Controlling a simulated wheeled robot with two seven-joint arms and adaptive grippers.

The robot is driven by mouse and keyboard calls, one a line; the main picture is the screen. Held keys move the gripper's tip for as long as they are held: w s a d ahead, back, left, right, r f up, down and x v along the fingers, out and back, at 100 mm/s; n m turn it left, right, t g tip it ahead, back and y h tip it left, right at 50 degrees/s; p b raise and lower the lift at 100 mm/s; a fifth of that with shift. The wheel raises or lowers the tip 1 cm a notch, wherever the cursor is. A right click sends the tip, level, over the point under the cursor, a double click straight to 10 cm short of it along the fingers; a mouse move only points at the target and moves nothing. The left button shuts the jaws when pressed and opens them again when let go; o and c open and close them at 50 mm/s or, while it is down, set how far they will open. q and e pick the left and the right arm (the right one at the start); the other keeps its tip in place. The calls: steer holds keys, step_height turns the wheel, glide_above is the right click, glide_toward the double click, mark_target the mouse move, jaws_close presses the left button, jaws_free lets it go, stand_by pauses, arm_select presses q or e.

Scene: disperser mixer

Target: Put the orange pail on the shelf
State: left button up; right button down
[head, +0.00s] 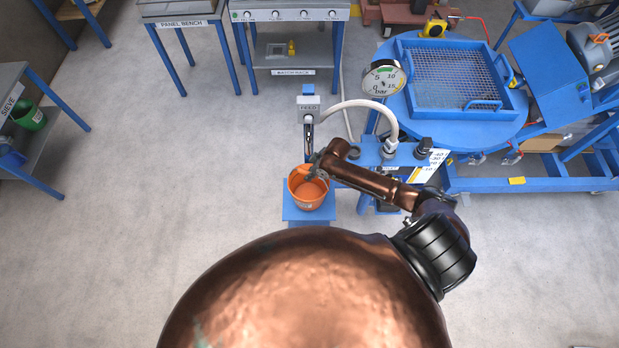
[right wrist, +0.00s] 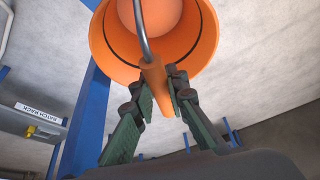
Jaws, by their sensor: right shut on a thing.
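The orange pail (head: 308,196) is upright on or just above the small blue stand (head: 308,216) under the feed post, in the head view; I cannot tell whether it touches the stand. My right gripper (head: 312,172) is at its far rim. In the right wrist view my right gripper (right wrist: 165,98) is shut on the orange grip of the pail's wire handle, and the pail (right wrist: 155,62) opens toward the camera. My left gripper is not in view. No shelf is named by a label; a rack labelled "BATCH RACK" (head: 293,72) stands at the back.
The feed post (head: 309,108) with a white hose rises just behind the pail. A blue machine with a mesh screen (head: 452,78) and gauge stands to the right. The panel bench (head: 184,23) is at the back left, the sieve table (head: 38,118) at the far left. Floor to the left is clear.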

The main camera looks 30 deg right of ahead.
steer(key=shift+w+d+f, duration=0.15)
steer(key=shift+w+f, duration=0.25)
steer(key=shift+f, duration=0.15)
steer(key=shift+w+d+f+b, duration=0.15)
steer(key=shift+f+b, duration=0.15)
steer(key=shift+f, duration=1.35)
steer(key=shift+f, duration=0.2)
steer(key=c, duration=1.9)
jaws_free()
steer(key=p+v, duration=0.1)
steer(key=v, duration=1.1)
steer(key=shift+r+p, duration=0.2)
steer(key=shift+p, duration=0.1)
